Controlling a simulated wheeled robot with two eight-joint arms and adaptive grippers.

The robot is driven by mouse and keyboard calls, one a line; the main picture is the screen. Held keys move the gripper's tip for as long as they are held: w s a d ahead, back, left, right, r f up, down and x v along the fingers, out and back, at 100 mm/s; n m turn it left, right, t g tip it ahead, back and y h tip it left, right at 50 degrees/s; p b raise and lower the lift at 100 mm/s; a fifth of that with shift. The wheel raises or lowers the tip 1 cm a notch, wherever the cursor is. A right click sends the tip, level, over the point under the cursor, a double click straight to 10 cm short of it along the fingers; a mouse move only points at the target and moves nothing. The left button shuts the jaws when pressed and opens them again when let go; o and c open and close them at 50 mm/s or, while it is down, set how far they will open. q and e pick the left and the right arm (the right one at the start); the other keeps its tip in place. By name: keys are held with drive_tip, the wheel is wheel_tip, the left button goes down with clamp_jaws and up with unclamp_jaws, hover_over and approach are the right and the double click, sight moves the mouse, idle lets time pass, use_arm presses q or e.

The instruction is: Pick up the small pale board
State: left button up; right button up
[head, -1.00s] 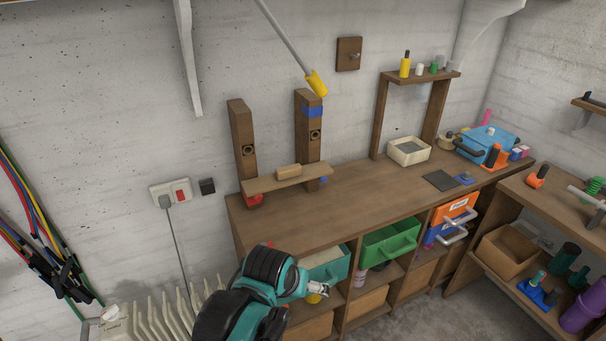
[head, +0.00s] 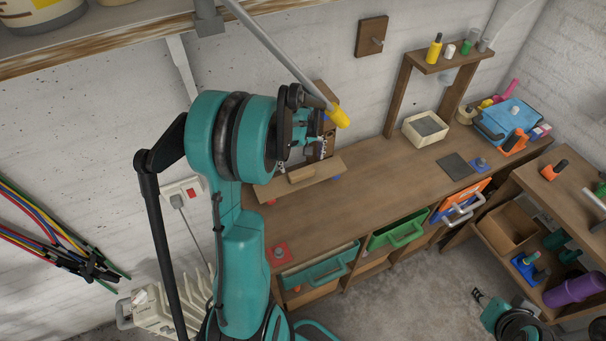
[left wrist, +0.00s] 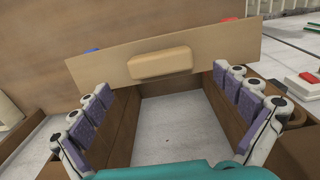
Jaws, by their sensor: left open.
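The small pale board (head: 325,169) is a flat plank with a rounded block (head: 302,173) on its middle. It lies across the lower part of two brown posts on the wall, just above the bench. In the left wrist view the board (left wrist: 225,48) runs slightly tilted across the top, with its block (left wrist: 160,63) facing me. My left gripper (left wrist: 170,110) is open and empty, its purple-padded fingers spread wide on either side, apart from the board. In the head view the gripper (head: 312,135) is above the board. My right gripper (head: 480,294) seems partly visible low right; its jaws are unclear.
The brown posts (left wrist: 213,95) stand close to the fingers. A grey rod with a yellow tip (head: 338,117) hangs near my left gripper. A shelf (head: 130,38) is overhead. The bench top (head: 350,195) is mostly clear; a cream tray (head: 425,130) stands further right.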

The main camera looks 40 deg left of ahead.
sight(301, 170)
use_arm(q)
wheel_tip(301, 170, down, 5)
drive_tip(key=shift+f, duration=0.1)
drive_tip(key=c, duration=1.6)
